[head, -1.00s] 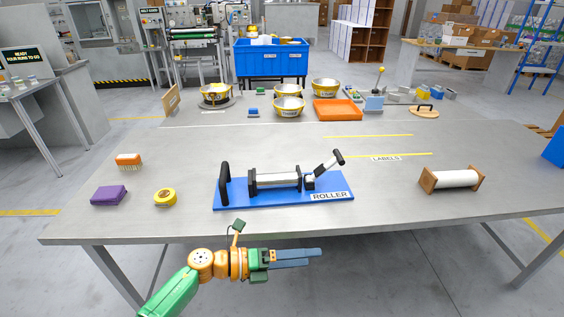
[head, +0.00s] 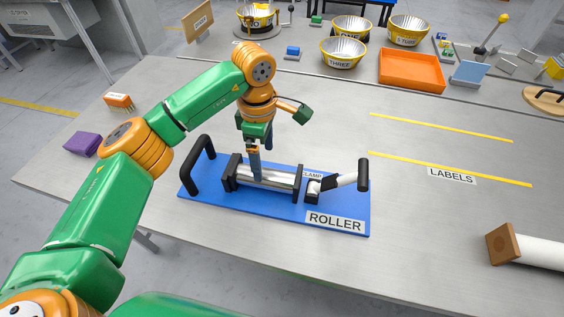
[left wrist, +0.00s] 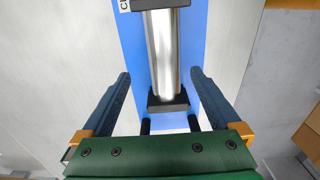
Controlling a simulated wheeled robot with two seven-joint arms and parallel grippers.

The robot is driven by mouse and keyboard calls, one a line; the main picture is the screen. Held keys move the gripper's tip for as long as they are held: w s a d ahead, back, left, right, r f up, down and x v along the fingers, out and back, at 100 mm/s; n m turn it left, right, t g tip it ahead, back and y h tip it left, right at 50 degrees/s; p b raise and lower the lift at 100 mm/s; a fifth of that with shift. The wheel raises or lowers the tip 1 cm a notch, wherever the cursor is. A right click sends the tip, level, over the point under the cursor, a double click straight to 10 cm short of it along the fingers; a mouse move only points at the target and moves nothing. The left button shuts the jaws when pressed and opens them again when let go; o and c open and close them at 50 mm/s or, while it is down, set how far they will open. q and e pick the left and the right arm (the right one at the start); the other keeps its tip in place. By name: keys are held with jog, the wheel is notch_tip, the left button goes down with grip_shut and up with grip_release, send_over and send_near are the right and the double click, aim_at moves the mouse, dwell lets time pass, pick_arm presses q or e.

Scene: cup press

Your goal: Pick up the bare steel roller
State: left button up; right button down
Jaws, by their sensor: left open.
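The bare steel roller (head: 277,178) lies in black end holders on the blue stand (head: 232,206) marked ROLLER. It shows in the left wrist view (left wrist: 162,45) as a shiny cylinder. My left gripper (head: 255,176) is above the stand, pointing down at the roller's left part. In the left wrist view the open, empty fingers (left wrist: 160,74) are spread on either side of the roller's line, with gaps on both sides. The white-and-black clamp lever (head: 342,181) is at the stand's right. My right gripper is out of view.
A black upright handle (head: 202,160) rises at the stand's left end. A white roll with wooden ends (head: 505,243) lies at the lower right. A purple block (head: 82,144) and a brush (head: 118,102) are at the left. Bowls and an orange tray (head: 412,70) stand at the back.

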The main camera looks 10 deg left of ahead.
aim_at(266, 172)
pick_arm(q)
jog(key=shift+w+f, duration=0.15)
jog(key=shift+f, duration=0.15)
jog(key=f, duration=0.1)
jog(key=s+f+p, duration=0.1)
jog(key=f, duration=0.1)
jog(key=f+p, duration=0.1)
jog(key=f, duration=0.1)
jog(key=shift+s+d+f, duration=0.15)
jog(key=shift+s+d, duration=0.1)
jog(key=shift+w+f, duration=0.2)
jog(key=shift+f, duration=0.25)
grip_shut()
